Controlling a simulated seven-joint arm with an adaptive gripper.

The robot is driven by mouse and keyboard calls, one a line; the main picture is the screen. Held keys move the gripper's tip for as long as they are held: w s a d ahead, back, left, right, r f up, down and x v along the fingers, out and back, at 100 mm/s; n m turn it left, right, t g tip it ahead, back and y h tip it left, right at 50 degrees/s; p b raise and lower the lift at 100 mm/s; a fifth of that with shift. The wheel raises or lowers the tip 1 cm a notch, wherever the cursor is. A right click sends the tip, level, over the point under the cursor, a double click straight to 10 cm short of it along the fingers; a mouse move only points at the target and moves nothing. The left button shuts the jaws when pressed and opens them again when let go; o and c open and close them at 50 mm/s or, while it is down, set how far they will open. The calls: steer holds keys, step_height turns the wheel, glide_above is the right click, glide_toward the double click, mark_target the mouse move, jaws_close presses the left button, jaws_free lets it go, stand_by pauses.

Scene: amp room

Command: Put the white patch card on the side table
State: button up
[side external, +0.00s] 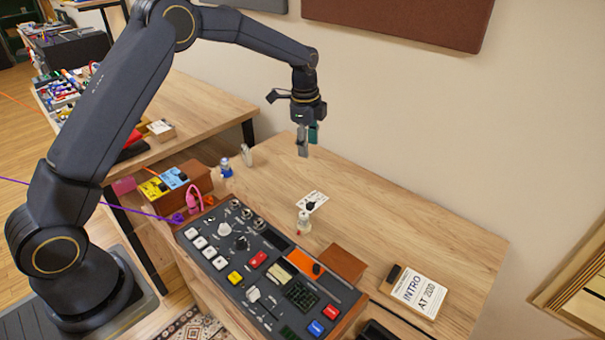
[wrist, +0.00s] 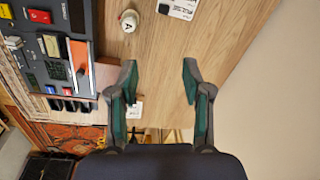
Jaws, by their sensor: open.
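A white card with dark markings (side external: 316,198) lies flat on the wooden table behind the control panel; at the top of the wrist view it reads PULSE (wrist: 176,8). A second white card (side external: 418,291), lettered INTRO AT 200, lies at the table's right, partly visible between my fingers in the wrist view (wrist: 135,110). I cannot tell for sure which is the patch card. My gripper (side external: 307,145) is open and empty, well above the table; its fingers spread apart in the wrist view (wrist: 159,80). Another wooden table (side external: 205,100) stands at the left rear.
A control panel (side external: 252,272) with buttons and knobs fills the table's front. A small white bottle (side external: 304,223) stands close to the PULSE card. The table's back right is clear.

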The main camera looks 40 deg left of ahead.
steer(key=s+d+r+n+t, duration=0.15)
steer(key=s+r+n, duration=0.55)
steer(key=s+r, duration=0.9)
steer(key=s+n+t, duration=0.3)
steer(key=s+n, duration=0.4)
steer(key=s, duration=1)
steer(key=shift+s+d+f+n, duration=0.25)
steer(key=shift+s+d+n, duration=0.05)
steer(key=shift+s+d, duration=0.1)
